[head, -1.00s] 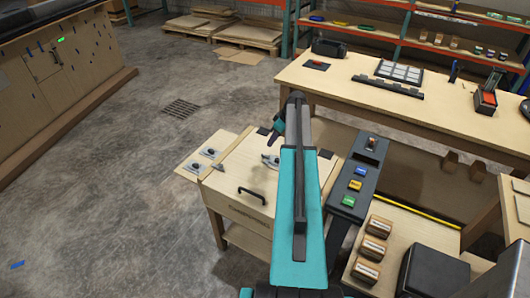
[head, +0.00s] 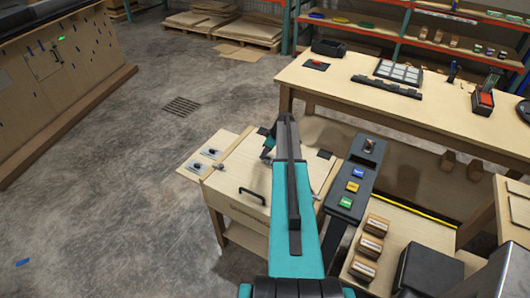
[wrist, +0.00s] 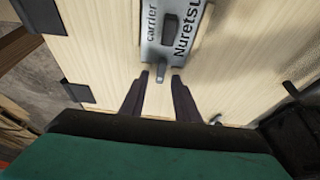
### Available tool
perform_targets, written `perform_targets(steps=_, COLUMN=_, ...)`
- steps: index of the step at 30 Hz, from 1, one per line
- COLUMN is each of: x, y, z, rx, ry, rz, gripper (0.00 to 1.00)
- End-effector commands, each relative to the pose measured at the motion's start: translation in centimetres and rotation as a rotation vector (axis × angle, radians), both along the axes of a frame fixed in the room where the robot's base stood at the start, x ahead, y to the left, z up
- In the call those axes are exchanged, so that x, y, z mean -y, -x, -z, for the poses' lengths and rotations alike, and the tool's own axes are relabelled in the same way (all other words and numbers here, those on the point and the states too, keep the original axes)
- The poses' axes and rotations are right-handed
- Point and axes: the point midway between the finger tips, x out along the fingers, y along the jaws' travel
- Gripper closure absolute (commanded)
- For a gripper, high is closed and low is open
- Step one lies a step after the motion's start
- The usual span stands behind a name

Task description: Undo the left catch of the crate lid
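The pale wooden crate lid (head: 240,172) lies closed in the head view, with a black handle (head: 252,195) near its front. A small metal part, perhaps the left catch (head: 219,167), shows at its left edge. A small hook-like part (wrist: 215,121) shows low in the wrist view. My gripper (wrist: 160,75) is open in the wrist view. Its dark fingertips stand apart, either side of the small tab of a grey lettered metal plate (wrist: 157,45). I cannot tell whether they touch it. In the head view my arm hides the fingers and part of the lid.
A panel with two metal fittings (head: 197,168) sits left of the crate. A dark console (head: 352,180) with coloured buttons stands right of it, near several wooden blocks (head: 368,245). A long workbench (head: 330,87) stands behind. Open floor lies to the left.

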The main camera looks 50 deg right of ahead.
Motion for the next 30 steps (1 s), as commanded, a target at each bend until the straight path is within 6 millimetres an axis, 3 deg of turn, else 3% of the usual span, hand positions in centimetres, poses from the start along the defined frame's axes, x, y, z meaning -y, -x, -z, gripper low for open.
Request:
perform_targets(steps=11, x=-0.08, y=-0.15, z=0.40, rx=0.000, ry=0.000, rz=0.000, gripper=0.71)
perform_targets(steps=17, x=-0.09, y=-0.15, z=0.37, rx=0.000, ry=-0.001, rz=0.000, gripper=1.00)
perform_targets(steps=20, x=-0.87, y=-0.12, z=0.34, rx=-0.001, ry=-0.001, rz=-0.003, gripper=1.00)
perform_targets(steps=30, x=-0.29, y=-0.07, z=0.54, rx=-0.001, ry=-0.004, rz=0.031, gripper=1.00)
